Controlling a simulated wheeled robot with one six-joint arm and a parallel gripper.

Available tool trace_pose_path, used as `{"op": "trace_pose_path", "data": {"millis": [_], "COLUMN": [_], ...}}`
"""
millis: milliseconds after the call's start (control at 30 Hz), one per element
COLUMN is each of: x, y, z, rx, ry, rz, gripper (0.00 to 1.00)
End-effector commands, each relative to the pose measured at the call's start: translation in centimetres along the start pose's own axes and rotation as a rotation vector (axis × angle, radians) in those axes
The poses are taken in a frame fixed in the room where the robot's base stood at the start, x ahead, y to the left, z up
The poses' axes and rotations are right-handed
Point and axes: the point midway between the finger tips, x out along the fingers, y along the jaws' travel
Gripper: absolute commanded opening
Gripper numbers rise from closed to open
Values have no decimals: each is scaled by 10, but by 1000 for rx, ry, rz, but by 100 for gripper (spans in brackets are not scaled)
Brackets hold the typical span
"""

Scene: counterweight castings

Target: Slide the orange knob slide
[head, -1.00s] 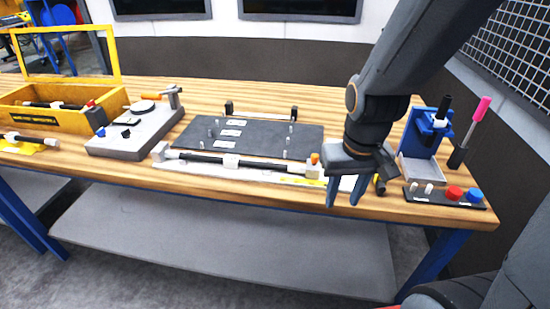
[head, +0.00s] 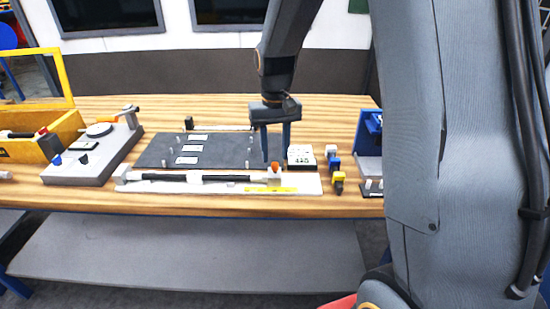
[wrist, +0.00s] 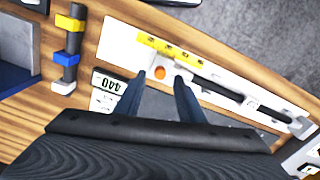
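The orange knob (head: 275,167) sits on a light block at the right end of a black rod (head: 160,178) along a white base plate near the bench's front edge. In the wrist view the knob (wrist: 160,74) shows as a small orange disc beside a yellow marked strip (wrist: 168,48). My gripper (head: 276,160) points down above the knob with its two fingers apart. In the wrist view the knob appears between the fingertips (wrist: 159,79); I cannot tell whether they reach down around it. No contact shows.
A small display reading 440 (wrist: 108,83) lies close to one finger. Beyond it is a black rod with yellow and blue blocks (head: 335,165). A dark plate with pegs (head: 215,151) lies behind the slide. A grey fixture (head: 90,160) and yellow crate (head: 25,150) are at left.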

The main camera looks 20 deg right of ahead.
Motion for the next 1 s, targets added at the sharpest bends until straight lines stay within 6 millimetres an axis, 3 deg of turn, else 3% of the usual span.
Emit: {"op": "trace_pose_path", "data": {"millis": [300, 600, 833, 1000], "x": [32, 34, 34, 34], "y": [0, 0, 0, 0], "z": [1, 0, 0, 0], "rx": [0, 0, 0, 0], "ry": [-1, 1, 1, 1], "rz": [0, 0, 0, 0], "gripper": [35, 35, 0, 0]}}
